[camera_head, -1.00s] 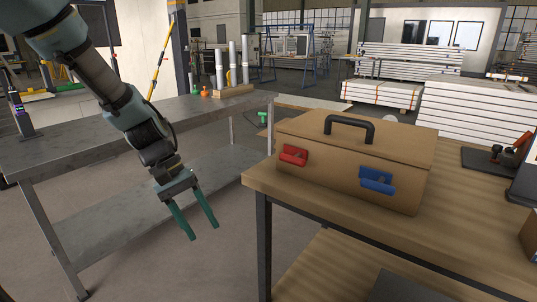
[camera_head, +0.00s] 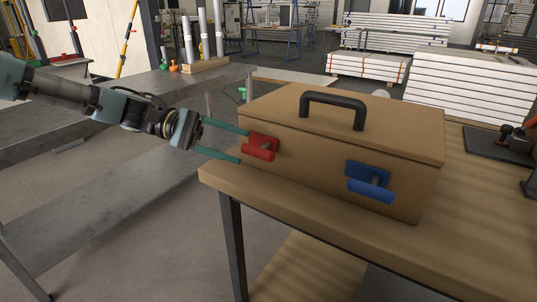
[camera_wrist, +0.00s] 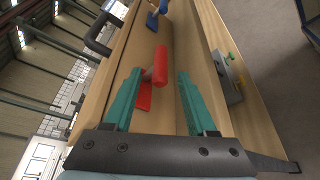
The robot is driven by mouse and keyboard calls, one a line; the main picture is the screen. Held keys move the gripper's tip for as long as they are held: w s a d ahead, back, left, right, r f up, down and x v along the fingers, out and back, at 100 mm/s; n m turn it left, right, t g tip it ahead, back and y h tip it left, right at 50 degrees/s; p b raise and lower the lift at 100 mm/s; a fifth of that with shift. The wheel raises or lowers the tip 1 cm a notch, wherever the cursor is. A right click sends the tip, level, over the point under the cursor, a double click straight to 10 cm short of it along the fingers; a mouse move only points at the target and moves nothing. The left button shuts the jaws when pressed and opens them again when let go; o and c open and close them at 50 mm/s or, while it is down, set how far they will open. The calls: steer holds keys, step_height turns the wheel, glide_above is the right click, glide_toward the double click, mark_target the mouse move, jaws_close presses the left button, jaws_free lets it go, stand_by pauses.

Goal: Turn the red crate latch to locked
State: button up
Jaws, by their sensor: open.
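The tan crate (camera_head: 300,150) with a black top handle (camera_head: 334,108) stands on the wooden table. Its red latch (camera_head: 259,154) is on the left of the front face, with its bar lying roughly level; it also shows in the wrist view (camera_wrist: 161,66). A blue latch (camera_head: 370,190) is on the right of the same face. My gripper (camera_head: 243,146) is open at the crate's left front corner, one finger above the other. In the wrist view the near end of the red bar appears between the fingertips; contact cannot be told. The left finger partly covers the red plate.
A grey metal bench (camera_head: 130,180) stands on the left below my arm. A dark tool base (camera_head: 497,143) lies on the table at the right.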

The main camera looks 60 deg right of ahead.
mark_target(271, 159)
steer(key=p+x, duration=0.1)
steer(key=x, duration=0.7)
steer(key=shift+s+d+f, duration=0.1)
steer(key=shift+s+f, duration=0.05)
steer(key=shift+s, duration=0.15)
steer(key=shift+c, duration=0.4)
steer(key=shift+f, duration=0.1)
jaws_close()
